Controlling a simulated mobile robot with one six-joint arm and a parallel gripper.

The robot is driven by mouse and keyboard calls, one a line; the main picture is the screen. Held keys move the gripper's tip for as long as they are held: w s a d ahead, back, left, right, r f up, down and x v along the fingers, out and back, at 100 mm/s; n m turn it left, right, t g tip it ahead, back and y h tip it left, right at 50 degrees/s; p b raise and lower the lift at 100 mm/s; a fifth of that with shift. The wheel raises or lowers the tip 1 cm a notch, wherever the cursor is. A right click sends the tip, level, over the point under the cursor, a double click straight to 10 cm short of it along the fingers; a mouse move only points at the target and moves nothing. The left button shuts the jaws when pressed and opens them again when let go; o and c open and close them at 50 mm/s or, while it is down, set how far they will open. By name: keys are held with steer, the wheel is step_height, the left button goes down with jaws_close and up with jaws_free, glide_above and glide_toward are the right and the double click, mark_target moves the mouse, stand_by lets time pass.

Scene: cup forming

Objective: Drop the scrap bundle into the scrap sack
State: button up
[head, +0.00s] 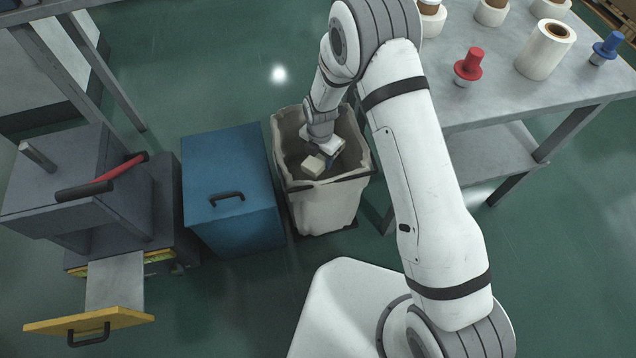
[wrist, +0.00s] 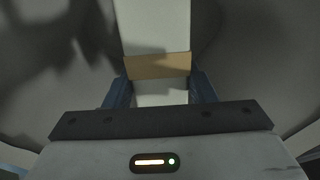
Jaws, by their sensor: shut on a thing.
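The scrap sack (head: 325,208) is an off-white open-topped bag standing on the floor in the middle of the head view. My gripper (head: 325,158) points down inside its mouth. It is shut on the scrap bundle (head: 313,166), a small pale block with a tan band. In the wrist view the bundle (wrist: 155,30) lies between the two dark blue fingers of my gripper (wrist: 160,90), and the sack's grey inner walls (wrist: 255,60) surround it. The bottom of the sack is mostly hidden by my gripper and shadow.
A blue lidded bin (head: 232,180) stands just left of the sack. Further left is a grey press (head: 75,190) with a red handle and a yellow-fronted drawer (head: 88,320). A grey table (head: 500,90) with rolls and red and blue plugs stands at the right.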

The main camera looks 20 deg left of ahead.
step_height(320, 180, down, 3)
steer(key=shift+w+d+f+b, duration=0.1)
steer(key=shift+f+b, duration=0.1)
steer(key=shift+b, duration=0.45)
step_height(320, 180, down, 5)
steer(key=b, duration=0.3)
steer(key=o, duration=1.2)
steer(key=shift+o, duration=0.2)
step_height(320, 180, up, 8)
steer(key=p, duration=0.3)
steer(key=shift+f, duration=0.15)
